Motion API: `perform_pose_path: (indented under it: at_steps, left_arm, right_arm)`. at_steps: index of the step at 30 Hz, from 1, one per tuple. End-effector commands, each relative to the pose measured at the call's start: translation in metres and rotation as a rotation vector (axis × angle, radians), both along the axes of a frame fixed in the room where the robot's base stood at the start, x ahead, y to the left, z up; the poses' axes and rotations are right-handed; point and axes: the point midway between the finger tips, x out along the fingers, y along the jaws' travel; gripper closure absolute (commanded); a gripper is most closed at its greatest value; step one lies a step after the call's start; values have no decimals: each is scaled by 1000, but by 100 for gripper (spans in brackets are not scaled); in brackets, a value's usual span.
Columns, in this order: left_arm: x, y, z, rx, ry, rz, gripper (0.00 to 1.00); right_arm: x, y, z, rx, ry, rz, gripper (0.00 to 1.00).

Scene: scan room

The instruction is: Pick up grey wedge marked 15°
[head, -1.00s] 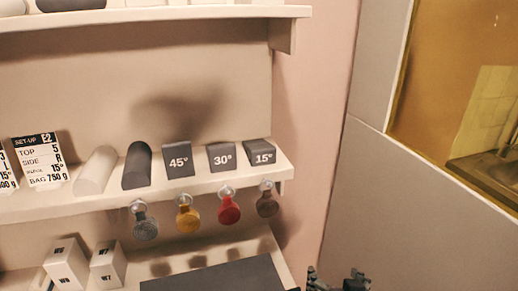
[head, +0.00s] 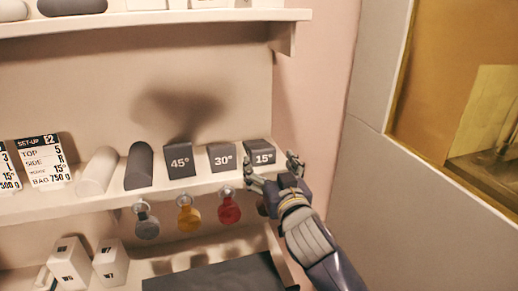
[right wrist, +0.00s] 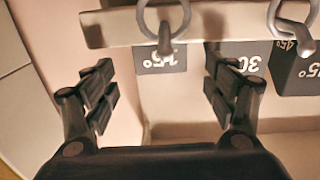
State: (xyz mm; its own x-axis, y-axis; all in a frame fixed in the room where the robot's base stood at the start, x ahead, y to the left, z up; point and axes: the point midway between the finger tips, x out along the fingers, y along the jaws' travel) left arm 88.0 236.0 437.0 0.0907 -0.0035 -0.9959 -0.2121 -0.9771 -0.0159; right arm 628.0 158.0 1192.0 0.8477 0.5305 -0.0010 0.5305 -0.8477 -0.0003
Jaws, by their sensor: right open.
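The grey wedge marked 15° (head: 261,152) stands at the right end of the middle shelf, its label facing out. It also shows in the right wrist view (right wrist: 162,62), upside down and partly behind a hanging ring. My right gripper (head: 272,172) is in front of the wedge and slightly below its label, open and empty. In the right wrist view its fingers (right wrist: 160,85) are spread to either side of the wedge, which is still farther off. My left gripper is not in view.
The wedge marked 30° (head: 222,157) stands close left of it, then the 45° wedge (head: 180,160). Coloured tags, including a red one (head: 229,210), hang from the front edge of the shelf (head: 205,187). A wall is at the right.

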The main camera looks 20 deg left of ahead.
Motion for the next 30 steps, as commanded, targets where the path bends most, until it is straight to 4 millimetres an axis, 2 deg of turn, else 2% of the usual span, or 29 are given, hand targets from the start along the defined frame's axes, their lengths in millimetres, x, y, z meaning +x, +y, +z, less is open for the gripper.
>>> perform_pose_path:
  at_steps: [8,14,19,30]
  left_arm:
    - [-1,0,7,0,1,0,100]
    - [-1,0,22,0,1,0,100]
    - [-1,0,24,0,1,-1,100]
    - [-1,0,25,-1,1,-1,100]
  right_arm:
    - [12,8,3,-1,0,0,22]
    - [31,21,11,-3,-1,0,22]
    - [45,29,9,-2,-1,0,22]
    - [50,33,7,-1,1,0,22]
